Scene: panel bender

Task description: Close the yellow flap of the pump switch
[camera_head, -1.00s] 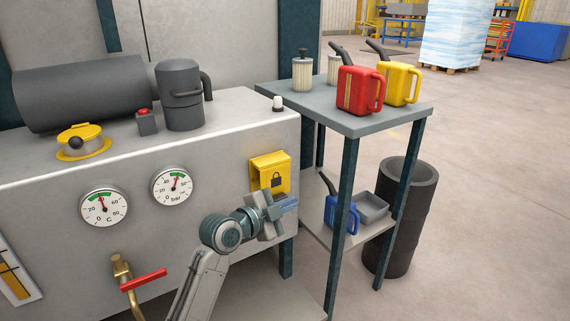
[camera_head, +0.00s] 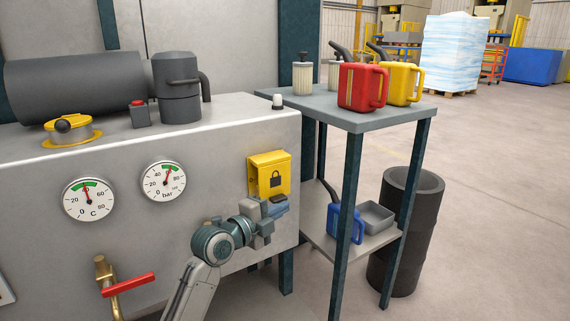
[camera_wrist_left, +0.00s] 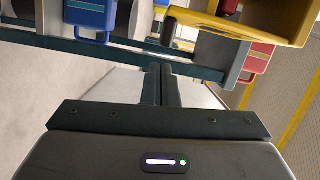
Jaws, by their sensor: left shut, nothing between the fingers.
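The yellow flap (camera_head: 269,176) with a black padlock mark is at the right end of the grey machine front in the head view. Yellow parts of the pump switch housing (camera_wrist_left: 285,22) show at the upper right of the left wrist view, cut by the frame edge. How far the flap stands from shut is hard to tell. My left gripper (camera_head: 277,204) is just below the flap's lower edge; I cannot tell whether it touches. In the left wrist view its fingers (camera_wrist_left: 161,72) are together and empty. My right gripper is not in view.
A side table (camera_head: 385,117) bearing red (camera_head: 362,87) and yellow (camera_head: 401,84) cans stands right of the machine. Its lower shelf holds a blue can (camera_head: 345,224) and a grey tray (camera_head: 375,216). A dark bin (camera_head: 412,230) stands behind. A red-handled valve (camera_head: 128,284) is lower left.

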